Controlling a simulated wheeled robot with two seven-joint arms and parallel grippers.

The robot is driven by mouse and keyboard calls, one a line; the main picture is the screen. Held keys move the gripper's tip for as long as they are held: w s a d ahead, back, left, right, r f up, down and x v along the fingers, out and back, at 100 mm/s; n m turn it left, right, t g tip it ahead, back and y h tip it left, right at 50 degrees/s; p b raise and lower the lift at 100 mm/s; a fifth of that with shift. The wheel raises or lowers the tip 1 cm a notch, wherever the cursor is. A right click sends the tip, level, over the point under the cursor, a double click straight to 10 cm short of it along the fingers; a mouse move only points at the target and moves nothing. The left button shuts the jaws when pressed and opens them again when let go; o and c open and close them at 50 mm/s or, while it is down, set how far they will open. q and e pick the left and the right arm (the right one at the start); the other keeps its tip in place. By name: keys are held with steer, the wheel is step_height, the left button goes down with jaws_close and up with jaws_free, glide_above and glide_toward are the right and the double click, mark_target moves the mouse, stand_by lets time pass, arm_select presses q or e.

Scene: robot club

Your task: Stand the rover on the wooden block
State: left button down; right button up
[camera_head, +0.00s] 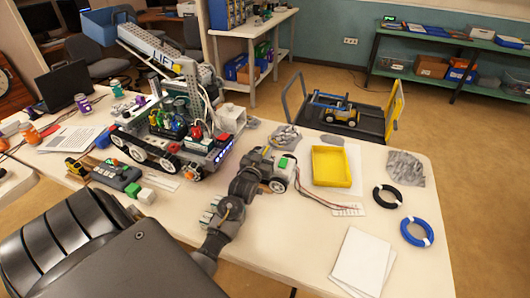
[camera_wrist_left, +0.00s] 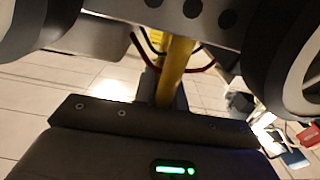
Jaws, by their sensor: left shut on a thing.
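The rover (camera_head: 270,168) is a small grey vehicle with pale wheels and a green patch on top, near the middle of the table in the head view. My left arm reaches in from the lower left, and my left gripper (camera_head: 250,178) is shut on the rover. In the left wrist view, the rover's perforated grey plate (camera_wrist_left: 190,10) is close in front of the gripper, with a dark wheel on each side. The exact finger contact is hidden. I cannot make out the wooden block. My right gripper is out of view.
A large tracked robot (camera_head: 165,135) with a lift arm stands left of the rover. A yellow tray (camera_head: 331,166), a black coil (camera_head: 388,195), a blue coil (camera_head: 417,232) and white paper (camera_head: 361,262) lie to the right. The white table (camera_head: 290,245) has bare room at its front.

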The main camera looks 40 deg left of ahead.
arm_select(q)
steer(key=c, duration=1.5)
jaws_free()
steer(key=shift+f, duration=0.15)
steer(key=shift+o, duration=0.2)
steer(key=shift+r, duration=0.5)
steer(key=b+v, duration=0.1)
steer(key=v, duration=1.1)
steer(key=shift+d+r, duration=0.1)
